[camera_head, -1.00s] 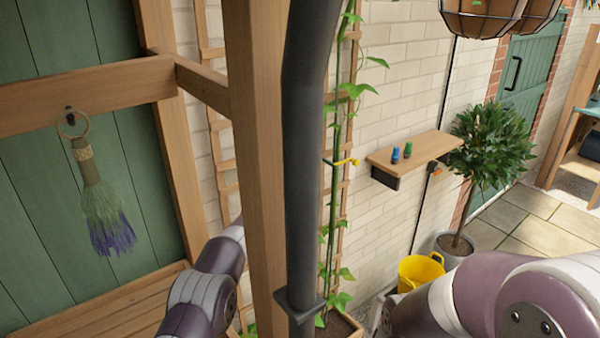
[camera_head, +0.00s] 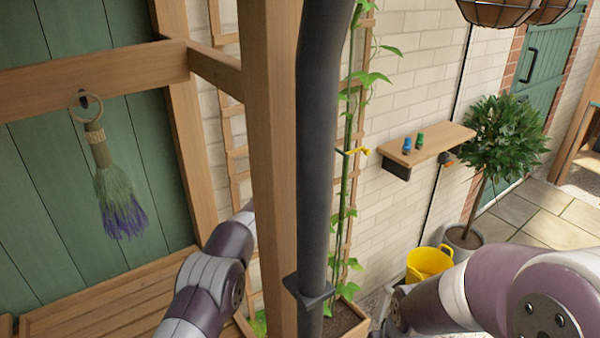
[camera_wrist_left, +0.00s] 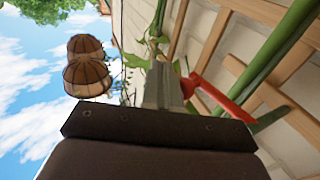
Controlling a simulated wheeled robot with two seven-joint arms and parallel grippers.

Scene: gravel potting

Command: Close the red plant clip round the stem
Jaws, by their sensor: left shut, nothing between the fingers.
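The red plant clip (camera_wrist_left: 222,101) shows in the left wrist view, just right of my left fingers, as a red bar slanting down to the right. It lies by the lower visible end of a thick green stem (camera_wrist_left: 268,62). I cannot tell whether it is closed round the stem. My left gripper (camera_wrist_left: 163,82) has its grey fingers together, empty, beside the clip's upper end; any contact is unclear. In the head view the climbing plant's stem (camera_head: 345,190) bears a yellow clip (camera_head: 353,151). The red clip and left gripper are hidden there. My right gripper does not show.
A dark pipe (camera_head: 315,150) and a wooden post (camera_head: 270,170) block the middle of the head view. A wooden trellis (camera_wrist_left: 243,72) stands behind the stem. A shelf (camera_head: 440,142) holds small blue and green items. A yellow bucket (camera_head: 428,262) stands below.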

